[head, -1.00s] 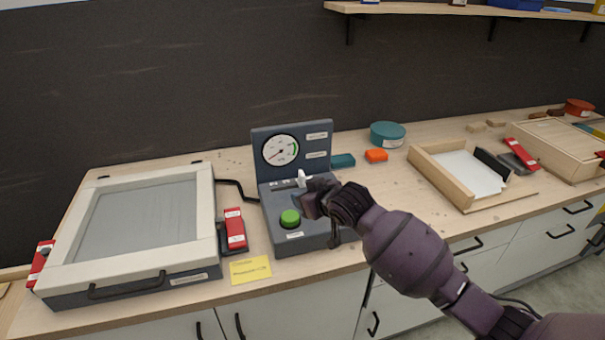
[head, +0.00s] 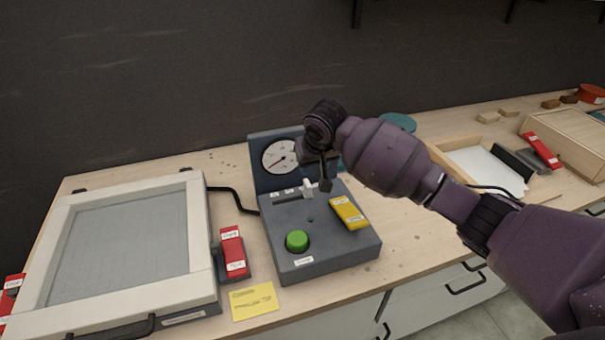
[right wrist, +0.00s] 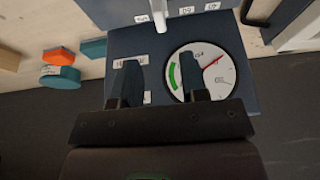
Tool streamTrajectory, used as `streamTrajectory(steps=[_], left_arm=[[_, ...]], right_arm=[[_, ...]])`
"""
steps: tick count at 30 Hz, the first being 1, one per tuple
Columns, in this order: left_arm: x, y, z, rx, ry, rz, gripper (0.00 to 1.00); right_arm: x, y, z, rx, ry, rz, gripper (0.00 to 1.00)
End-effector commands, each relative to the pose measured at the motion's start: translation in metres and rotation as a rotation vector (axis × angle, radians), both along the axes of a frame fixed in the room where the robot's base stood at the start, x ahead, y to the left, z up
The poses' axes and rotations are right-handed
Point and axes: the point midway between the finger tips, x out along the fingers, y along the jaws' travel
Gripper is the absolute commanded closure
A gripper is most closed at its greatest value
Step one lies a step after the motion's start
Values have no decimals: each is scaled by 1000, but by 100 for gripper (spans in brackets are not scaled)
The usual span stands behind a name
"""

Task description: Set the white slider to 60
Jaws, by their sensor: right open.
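The white slider (head: 308,187) stands in a slot on the dark grey control box (head: 330,262), near the slot's right end and to the right of two small labels. The white slider also shows at the top of the right wrist view (right wrist: 161,14), between small labels too blurred to read surely. My right gripper (head: 325,184) is open and empty, just right of the slider and apart from it. In the right wrist view its fingers (right wrist: 158,78) are spread before the panel with the round gauge (right wrist: 205,70). My left gripper is not in view.
The box also carries a green button (head: 297,240) and a yellow switch (head: 348,212). A yellow note (head: 254,301) lies in front. A framed screen press (head: 130,245) with a red clamp (head: 233,252) stands left. A wooden tray (head: 455,158) is at right.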

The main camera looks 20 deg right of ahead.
Motion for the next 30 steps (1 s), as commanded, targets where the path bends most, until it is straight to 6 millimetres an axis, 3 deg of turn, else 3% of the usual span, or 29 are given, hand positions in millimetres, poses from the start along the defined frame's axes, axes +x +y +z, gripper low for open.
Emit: streamTrajectory(steps=[9, 19, 30], left_arm=[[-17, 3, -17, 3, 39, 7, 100], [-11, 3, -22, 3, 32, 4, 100], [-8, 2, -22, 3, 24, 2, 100]], right_arm=[[13, 1, -34, -1, 2, -1, 60], [33, 1, -83, -1, 1, -1, 60], [41, 2, -100, 0, -1, 0, 60]])
